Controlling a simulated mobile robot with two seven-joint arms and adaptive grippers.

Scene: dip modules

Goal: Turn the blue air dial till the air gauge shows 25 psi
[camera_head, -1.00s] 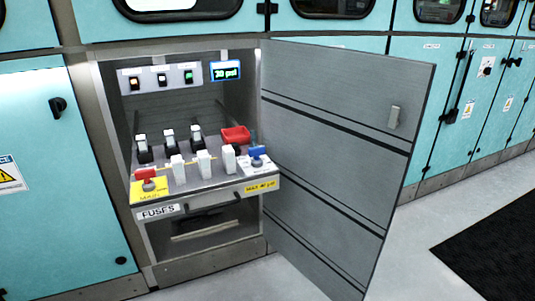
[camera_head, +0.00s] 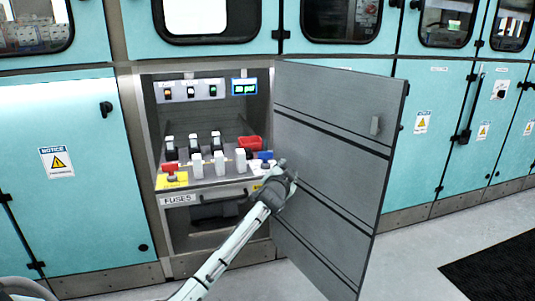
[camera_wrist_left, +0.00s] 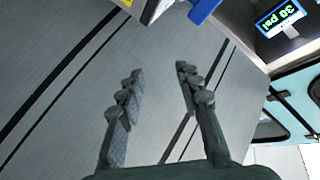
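The air gauge (camera_head: 244,86) is a small lit screen at the top right of the open cabinet; the left wrist view shows it (camera_wrist_left: 282,16) reading 30 psi. The blue air dial (camera_head: 265,155) sits at the right end of the cabinet's shelf, partly hidden by my left gripper (camera_head: 283,172). Its blue part shows at the top edge of the left wrist view (camera_wrist_left: 204,9). In that view my left gripper (camera_wrist_left: 158,72) is open and empty, its fingers apart and the dial beyond their tips, not between them. My right gripper is not in view.
The open grey door (camera_head: 335,150) stands just right of my left gripper.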

